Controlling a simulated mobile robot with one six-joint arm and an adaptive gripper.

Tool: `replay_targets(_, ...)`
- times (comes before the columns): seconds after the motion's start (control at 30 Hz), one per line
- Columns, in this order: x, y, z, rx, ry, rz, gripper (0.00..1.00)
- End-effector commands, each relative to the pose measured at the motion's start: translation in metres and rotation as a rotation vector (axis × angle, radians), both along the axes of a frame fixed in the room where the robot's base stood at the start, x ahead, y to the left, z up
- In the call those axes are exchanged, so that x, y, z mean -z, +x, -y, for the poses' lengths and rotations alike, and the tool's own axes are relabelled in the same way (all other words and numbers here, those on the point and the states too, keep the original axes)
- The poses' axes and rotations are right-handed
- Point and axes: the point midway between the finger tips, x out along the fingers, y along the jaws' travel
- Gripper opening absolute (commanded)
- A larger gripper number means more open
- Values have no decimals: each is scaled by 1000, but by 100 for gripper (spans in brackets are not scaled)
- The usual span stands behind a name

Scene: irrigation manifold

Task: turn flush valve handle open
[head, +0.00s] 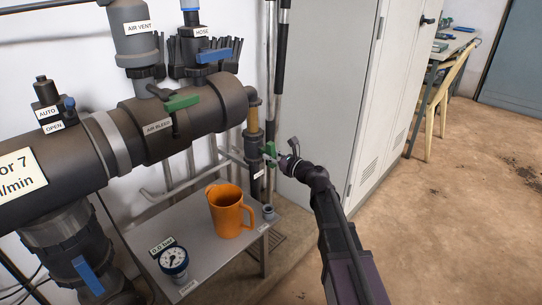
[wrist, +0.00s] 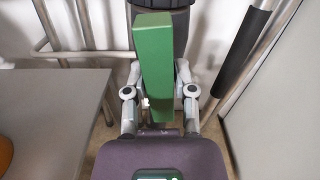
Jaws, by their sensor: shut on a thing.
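The flush valve handle (head: 269,150) is green and sits on the thin vertical pipe below the right end of the big dark pipe. My gripper (head: 280,155) reaches it from the right and is shut on it. In the wrist view the handle (wrist: 154,62) is a long green bar, running nearly straight up the picture. The fingers of my gripper (wrist: 159,80) lie on either side of its lower part. The contact faces are partly hidden behind the bar. A white label (head: 259,174) is on the pipe just below the handle.
A grey bench (head: 213,257) holds an orange jug (head: 228,214) and a pressure gauge (head: 173,261) left of my arm. A grey cabinet (head: 335,90) stands close behind it. Another green handle (head: 182,102) is on the AIR BLEED fitting. Open floor lies to the right.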

Motion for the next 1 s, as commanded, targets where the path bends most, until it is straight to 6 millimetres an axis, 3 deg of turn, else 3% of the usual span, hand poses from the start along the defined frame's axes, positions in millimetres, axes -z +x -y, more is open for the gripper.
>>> replay_targets(0.67,-1,4,1,7,60,-71,0)
replay_targets(0.7,-1,4,1,7,60,-71,40)
replay_targets(0.8,-1,3,1,6,58,-71,66)
replay_targets(1.0,0,2,1,4,57,-71,66)
